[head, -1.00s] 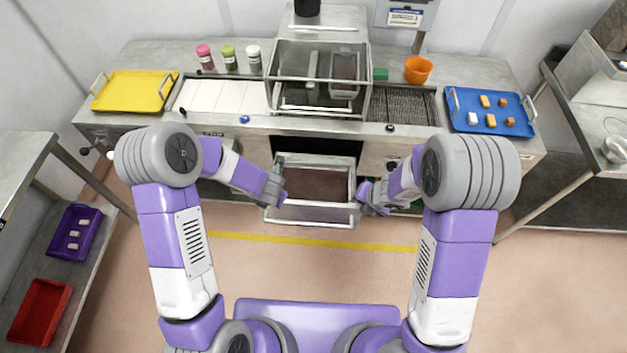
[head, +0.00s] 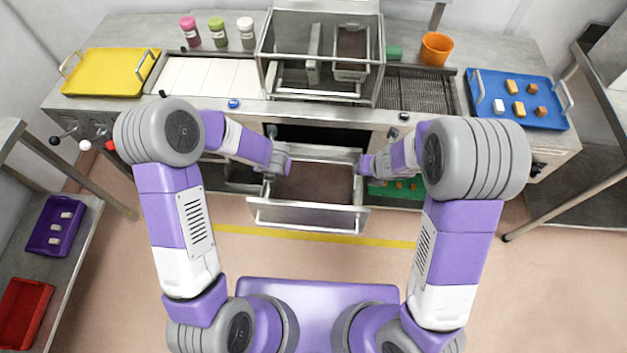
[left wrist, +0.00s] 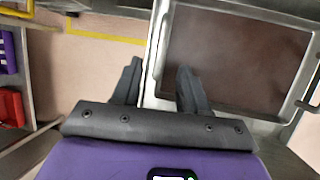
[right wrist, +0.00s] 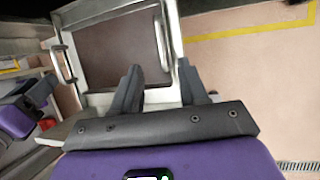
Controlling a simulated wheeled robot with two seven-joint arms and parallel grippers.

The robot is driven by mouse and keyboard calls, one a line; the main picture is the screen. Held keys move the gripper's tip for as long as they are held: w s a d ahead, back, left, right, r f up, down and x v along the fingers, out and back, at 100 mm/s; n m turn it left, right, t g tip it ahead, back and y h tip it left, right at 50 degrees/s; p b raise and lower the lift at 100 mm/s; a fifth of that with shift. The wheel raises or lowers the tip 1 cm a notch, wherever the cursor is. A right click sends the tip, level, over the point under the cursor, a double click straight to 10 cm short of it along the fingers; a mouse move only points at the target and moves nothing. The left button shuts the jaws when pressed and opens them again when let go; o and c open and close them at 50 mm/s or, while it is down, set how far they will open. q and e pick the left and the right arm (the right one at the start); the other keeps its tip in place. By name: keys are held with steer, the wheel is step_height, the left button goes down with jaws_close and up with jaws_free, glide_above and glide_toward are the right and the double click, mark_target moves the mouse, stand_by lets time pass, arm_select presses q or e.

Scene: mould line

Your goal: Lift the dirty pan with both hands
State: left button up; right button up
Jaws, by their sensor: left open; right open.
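The dirty pan (head: 316,185) has a dark brown inside and lies in the pulled-out metal drawer (head: 308,217) below the bench. It also shows in the left wrist view (left wrist: 230,55) and the right wrist view (right wrist: 112,48), with bar handles at opposite ends. My left gripper (head: 284,166) is open at the drawer's left side; its fingers (left wrist: 160,78) show near the drawer's edge. My right gripper (head: 366,166) is open at the right side, its fingers (right wrist: 163,80) also near the edge. Neither visibly holds anything. Exact finger contact cannot be told.
The bench above carries a yellow tray (head: 108,72), a glass-sided box (head: 290,50), an orange cup (head: 436,48) and a blue tray (head: 510,98) with several small blocks. A shelf at left holds purple (head: 55,226) and red (head: 22,312) trays. Floor before the drawer is clear.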

arm_select(q)
steer(key=shift+x, duration=3.85)
arm_select(e)
steer(key=shift+x, duration=6.05)
arm_select(q)
steer(key=shift+c, duration=0.3)
arm_select(e)
steer(key=shift+c, duration=0.3)
arm_select(q)
jaws_close()
arm_select(e)
jaws_close()
steer(key=shift+r, duration=0.1)
